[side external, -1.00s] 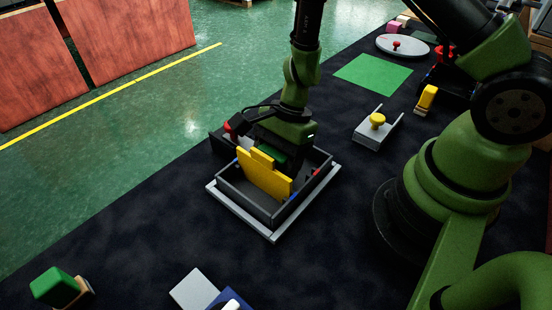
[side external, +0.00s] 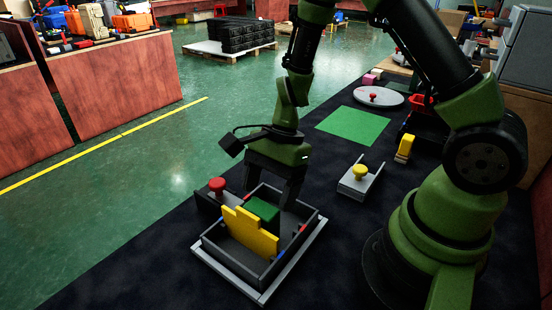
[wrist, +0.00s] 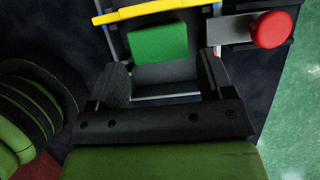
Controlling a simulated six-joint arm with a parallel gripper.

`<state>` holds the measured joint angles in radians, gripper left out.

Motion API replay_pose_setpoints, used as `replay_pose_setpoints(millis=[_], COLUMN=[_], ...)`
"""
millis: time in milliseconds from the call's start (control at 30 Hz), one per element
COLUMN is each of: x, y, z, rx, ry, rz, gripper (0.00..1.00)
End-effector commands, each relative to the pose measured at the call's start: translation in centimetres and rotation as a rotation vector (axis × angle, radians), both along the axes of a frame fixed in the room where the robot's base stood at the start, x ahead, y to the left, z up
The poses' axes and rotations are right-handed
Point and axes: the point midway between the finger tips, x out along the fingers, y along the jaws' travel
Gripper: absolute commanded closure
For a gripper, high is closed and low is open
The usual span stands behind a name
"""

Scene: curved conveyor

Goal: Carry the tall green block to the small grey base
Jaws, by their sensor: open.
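The green block (side external: 262,208) is in the dark square tray (side external: 236,262), behind a stepped yellow panel (side external: 250,232); its lower part is hidden. My gripper (side external: 272,192) is open and empty, just above and behind the block at the tray's far side. In the wrist view the block (wrist: 157,45) shows beyond the open fingers (wrist: 164,78), apart from them. A small grey base with a yellow knob (side external: 359,172) stands to the right of the tray. I cannot tell if it is the task's base.
A red knob (side external: 217,185) rises at the tray's far left corner, close to my gripper. A green mat (side external: 353,125), a round grey disc (side external: 379,96) and a yellow block (side external: 405,147) lie farther back. Dark table is clear between tray and mat.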

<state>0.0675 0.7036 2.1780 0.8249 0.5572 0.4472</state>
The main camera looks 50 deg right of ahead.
Motion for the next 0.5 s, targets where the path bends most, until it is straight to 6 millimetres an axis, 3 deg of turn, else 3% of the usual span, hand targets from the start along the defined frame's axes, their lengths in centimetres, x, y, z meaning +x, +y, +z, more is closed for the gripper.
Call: replay_pose_setpoints(millis=[200,500], x=[0.1,-0.1], y=[-1.4,-2.2], z=[3.5,6.5], rx=[0.002,-0.009], ry=[-0.007,-0.039], rz=[-0.002,0.037], gripper=[0.26,0.26])
